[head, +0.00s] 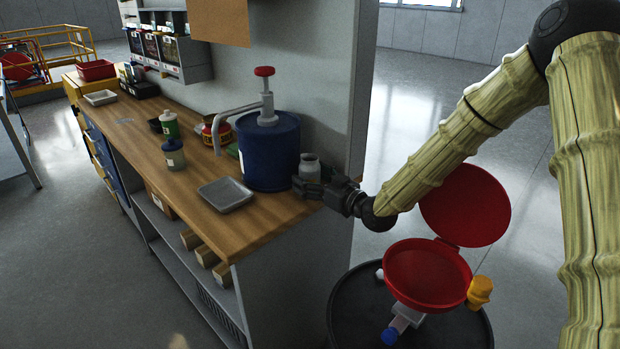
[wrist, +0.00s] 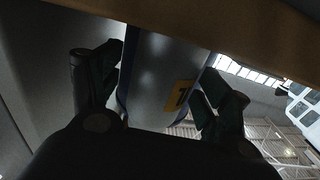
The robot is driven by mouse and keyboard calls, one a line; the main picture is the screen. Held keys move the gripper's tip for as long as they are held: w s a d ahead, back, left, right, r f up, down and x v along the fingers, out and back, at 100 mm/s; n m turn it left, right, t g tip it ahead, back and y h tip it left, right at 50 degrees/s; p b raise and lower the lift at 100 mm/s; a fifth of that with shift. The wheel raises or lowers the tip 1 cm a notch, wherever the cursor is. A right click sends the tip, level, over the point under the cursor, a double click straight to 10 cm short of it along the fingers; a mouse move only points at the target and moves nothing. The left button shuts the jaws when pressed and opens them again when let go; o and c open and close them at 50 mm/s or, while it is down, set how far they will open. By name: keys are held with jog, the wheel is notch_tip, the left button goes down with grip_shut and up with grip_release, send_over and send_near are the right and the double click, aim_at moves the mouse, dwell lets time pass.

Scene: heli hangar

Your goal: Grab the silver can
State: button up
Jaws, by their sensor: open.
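The silver can (head: 309,163) stands upright near the right end of the wooden workbench, just right of the blue drum pump. My gripper (head: 314,184) is at the can, low in front of it, and covers its lower part in the head view. In the wrist view, the open fingers of my gripper (wrist: 163,85) are on either side of a grey cylinder with a yellow label (wrist: 158,75), which appears to be the can. Whether either finger touches it cannot be told.
The blue drum with its red-knobbed pump (head: 268,150) stands close left of the can. A grey tray (head: 225,195) lies near the front edge of the workbench (head: 250,225). Bottles stand farther left. A wall rises behind. A red open-lidded funnel (head: 428,275) tops a dark drum at right.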

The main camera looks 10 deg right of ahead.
jog(key=shift+w+a, duration=0.15)
jog(key=shift+w, duration=0.05)
jog(key=c, duration=1.2)
jog(key=shift+r, duration=0.2)
